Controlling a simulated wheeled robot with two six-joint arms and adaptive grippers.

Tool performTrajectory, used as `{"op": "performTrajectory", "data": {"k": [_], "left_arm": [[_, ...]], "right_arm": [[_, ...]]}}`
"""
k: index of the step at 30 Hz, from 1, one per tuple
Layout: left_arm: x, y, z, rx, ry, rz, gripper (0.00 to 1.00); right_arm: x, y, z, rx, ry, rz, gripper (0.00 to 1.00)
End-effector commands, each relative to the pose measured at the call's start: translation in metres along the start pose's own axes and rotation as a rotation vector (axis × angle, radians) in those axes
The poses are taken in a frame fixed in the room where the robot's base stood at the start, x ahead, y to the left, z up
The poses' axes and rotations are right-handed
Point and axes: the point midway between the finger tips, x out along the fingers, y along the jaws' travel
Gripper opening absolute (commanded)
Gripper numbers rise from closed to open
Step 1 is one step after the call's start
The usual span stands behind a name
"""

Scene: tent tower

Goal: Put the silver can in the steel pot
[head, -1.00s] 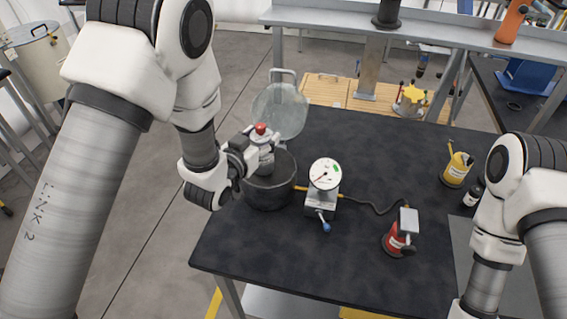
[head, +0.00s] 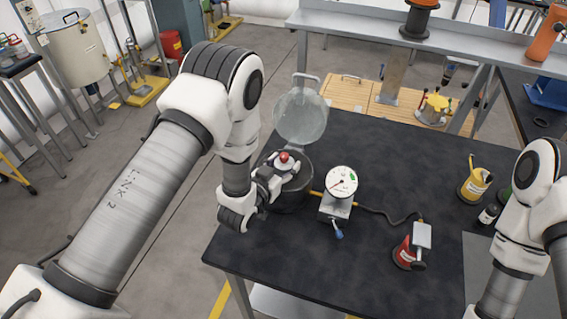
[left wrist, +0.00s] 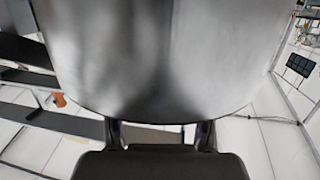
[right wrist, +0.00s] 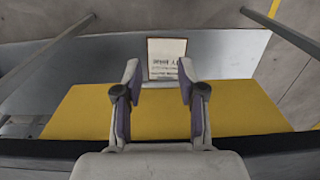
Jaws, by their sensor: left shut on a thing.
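The silver can (head: 289,171) with a red top is at the mouth of the dark steel pot (head: 292,203), with its top near rim level. I cannot tell whether it touches the pot's bottom. My left gripper (head: 274,184) is shut on the can, reaching over the pot's left side. In the left wrist view the can's smooth side (left wrist: 155,55) fills the middle, between the fingers (left wrist: 160,132). The pot's round lid (head: 301,117) stands open behind it. My right gripper shows only in the right wrist view (right wrist: 158,85), open and empty.
A dial gauge (head: 342,181) with a blue-handled valve stands right of the pot, joined by a hose to a red canister (head: 404,252). A yellow cup (head: 474,184) and a dark bottle (head: 489,214) stand at right. The dark table's (head: 300,262) front is clear.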

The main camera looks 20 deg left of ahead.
Motion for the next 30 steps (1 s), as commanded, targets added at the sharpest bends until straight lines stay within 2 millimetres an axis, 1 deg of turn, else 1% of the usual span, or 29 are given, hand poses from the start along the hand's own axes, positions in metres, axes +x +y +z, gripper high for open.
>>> {"op": "performTrajectory", "data": {"k": [3, 4, 5, 6, 14, 17, 18, 20, 23, 27, 30], "left_arm": [[0.001, 0.0, 0.004, 0.0, 0.002, 0.0, 0.0], [0.001, 0.0, 0.003, 0.0, 0.0, 0.0, 0.67], [0.001, 0.0, 0.003, 0.0, 0.0, 0.0, 0.77], [0.001, 0.0, 0.003, 0.0, 0.0, 0.0, 0.81], [0.001, 0.0, 0.003, 0.0, 0.0, 0.0, 0.81], [-0.001, 0.0, -0.004, 0.0, 0.0, 0.0, 0.81], [-0.004, 0.0, 0.001, 0.0, -0.002, 0.0, 0.81], [-0.014, 0.0, 0.003, -0.001, -0.002, 0.0, 0.81], [-0.037, 0.0, 0.004, -0.002, -0.004, -0.001, 0.81], [-0.075, -0.001, 0.005, -0.002, -0.004, -0.001, 0.81], [-0.098, -0.001, 0.004, -0.002, -0.003, -0.001, 0.81]], "right_arm": [[0.005, 0.0, 0.0, 0.0, 0.0, 0.0, 0.4], [0.003, 0.0, 0.0, 0.0, 0.0, 0.0, 0.4], [0.003, 0.0, 0.0, 0.0, 0.0, 0.0, 0.4], [0.003, 0.0, 0.0, 0.0, 0.0, 0.0, 0.4], [0.003, 0.0, 0.0, 0.0, 0.0, 0.0, 0.4], [-0.003, 0.0, 0.0, 0.0, 0.0, 0.0, 0.4], [0.002, 0.0, 0.0, 0.0, 0.001, 0.0, 0.4], [0.007, 0.0, 0.0, 0.0, 0.001, 0.0, 0.4], [0.015, 0.0, 0.0, 0.0, 0.0, 0.0, 0.4], [0.028, 0.0, 0.0, 0.0, 0.0, 0.0, 0.4], [0.034, 0.0, 0.0, 0.0, 0.0, 0.0, 0.4]]}}
